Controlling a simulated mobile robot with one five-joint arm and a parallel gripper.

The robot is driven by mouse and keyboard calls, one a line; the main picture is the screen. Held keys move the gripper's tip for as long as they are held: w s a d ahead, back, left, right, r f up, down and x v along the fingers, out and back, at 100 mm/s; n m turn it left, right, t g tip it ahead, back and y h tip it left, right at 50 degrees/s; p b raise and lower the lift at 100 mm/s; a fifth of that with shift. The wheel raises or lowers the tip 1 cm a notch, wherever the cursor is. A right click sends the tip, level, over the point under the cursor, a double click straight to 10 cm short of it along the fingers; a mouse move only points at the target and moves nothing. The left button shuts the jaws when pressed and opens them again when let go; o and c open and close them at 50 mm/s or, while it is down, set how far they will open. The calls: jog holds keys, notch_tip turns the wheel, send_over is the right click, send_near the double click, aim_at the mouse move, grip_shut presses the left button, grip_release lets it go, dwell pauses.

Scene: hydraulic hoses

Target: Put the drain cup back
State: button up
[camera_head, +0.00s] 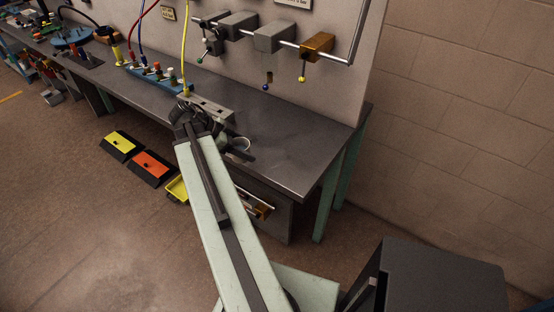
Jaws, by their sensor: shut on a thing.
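The drain cup (241,143) looks like a small pale round cup, with its rim showing at the end of my gripper. My gripper (237,152) is shut on it, at the front edge of the grey workbench (290,152). My arm crosses the view from the bottom and hides part of the bench front. The dark wrist covers some of the bench around the gripper. I cannot tell whether the cup touches the bench.
A grey block (207,107) stands on the bench behind my wrist. A blue manifold (158,76) with coloured hoses is to the left. A wall rail (280,40) carries several blocks. The bench's right end is clear. Yellow (120,144) and orange (153,164) pedals lie on the floor.

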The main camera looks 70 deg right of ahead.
jog(key=a, duration=0.1)
jog(key=s+a, duration=0.1)
jog(key=shift+s+a+f+m+y, duration=0.1)
jog(key=shift+a+f+m+y, duration=0.15)
jog(key=shift+a+m+y, duration=0.05)
jog(key=s+d, duration=0.2)
jog(key=d, duration=0.2)
jog(key=s+d+f+b, duration=0.1)
jog(key=s+d, duration=0.2)
jog(key=d, duration=0.1)
jog(key=s+d, duration=0.3)
jog(key=d, duration=0.2)
jog(key=shift+s+d+f, duration=0.1)
jog(key=shift+f, duration=0.1)
jog(key=f+b, duration=0.3)
jog(key=shift+s+d+f+b, duration=0.15)
jog(key=shift+s+d+b, duration=0.1)
jog(key=shift+b, duration=0.1)
jog(key=shift+f+b, duration=0.4)
jog(key=shift+r, duration=0.25)
jog(key=shift+f, duration=0.15)
jog(key=o, duration=1.5)
